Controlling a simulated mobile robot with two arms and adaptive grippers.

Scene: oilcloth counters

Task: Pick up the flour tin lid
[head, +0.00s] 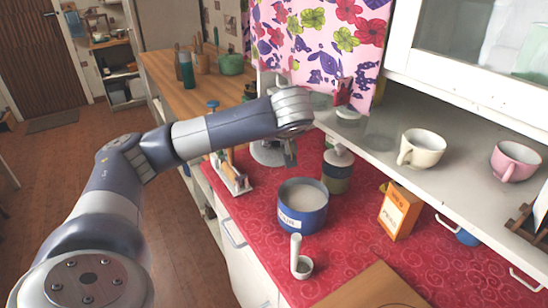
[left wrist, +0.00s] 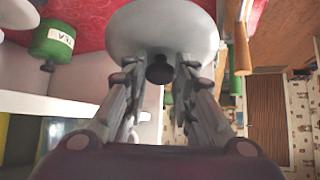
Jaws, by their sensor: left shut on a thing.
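The flour tin (head: 302,208) is a blue, lidless round tin with a label, standing on the red patterned oilcloth; its pale contents show. My left gripper (head: 290,153) is beyond the tin, above the counter. It is shut on the flour tin lid (head: 266,154), a pale round disc partly hidden by the gripper in the head view. In the left wrist view the lid (left wrist: 190,40) lies across the fingertips, its dark knob (left wrist: 160,69) between the two fingers of the gripper (left wrist: 160,85). My right gripper is not in view.
A green tin (head: 338,172) with a pale lid stands close behind the flour tin. An orange box (head: 399,211), a white upright holder (head: 300,260) and a wooden board (head: 372,290) are nearby. Cups (head: 421,148) stand on the shelf at right. Red cloth is bare between tin and box.

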